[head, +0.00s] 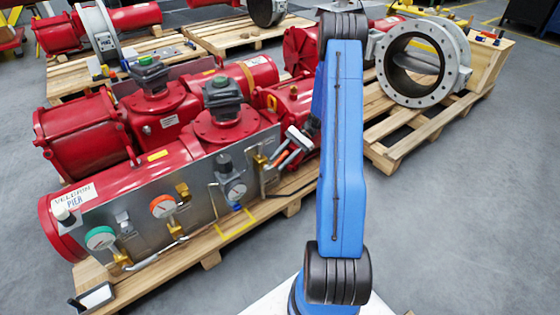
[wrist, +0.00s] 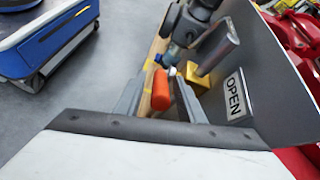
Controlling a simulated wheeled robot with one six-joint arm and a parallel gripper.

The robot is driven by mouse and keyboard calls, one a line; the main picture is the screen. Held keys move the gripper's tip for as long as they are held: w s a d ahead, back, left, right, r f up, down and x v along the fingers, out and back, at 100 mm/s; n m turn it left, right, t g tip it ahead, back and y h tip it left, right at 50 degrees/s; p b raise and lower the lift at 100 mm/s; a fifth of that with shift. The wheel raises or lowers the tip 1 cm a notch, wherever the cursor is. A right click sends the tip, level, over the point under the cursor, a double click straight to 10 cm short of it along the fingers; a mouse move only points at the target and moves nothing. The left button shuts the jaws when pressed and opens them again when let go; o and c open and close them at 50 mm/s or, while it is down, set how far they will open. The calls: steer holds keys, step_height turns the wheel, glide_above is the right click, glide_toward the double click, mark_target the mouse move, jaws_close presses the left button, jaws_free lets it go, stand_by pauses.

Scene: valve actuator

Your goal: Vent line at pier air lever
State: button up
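The red actuator (head: 130,190) labelled PIER lies on a wooden pallet, with a grey panel (head: 215,190) of gauges and brass fittings along its front. My gripper (head: 288,150) is at the panel's right end. In the wrist view, an orange lever handle (wrist: 161,90) points toward the camera between the two fingers of my gripper (wrist: 161,78). The fingers look open, with a gap on each side of the handle. A brass fitting (wrist: 210,72) and an OPEN label (wrist: 235,95) are just right of the handle. The lever's far end is partly hidden.
The panel face (wrist: 265,65) rises close on the gripper's right. A gauge with an orange rim (head: 163,206) and one with a green rim (head: 100,238) are farther left. Another pallet (head: 395,150) bears a large flanged valve (head: 455,62). Grey floor is clear at right.

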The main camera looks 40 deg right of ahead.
steer(key=v, duration=1.7)
steer(key=shift+d+r, duration=0.1)
steer(key=shift+r, duration=0.05)
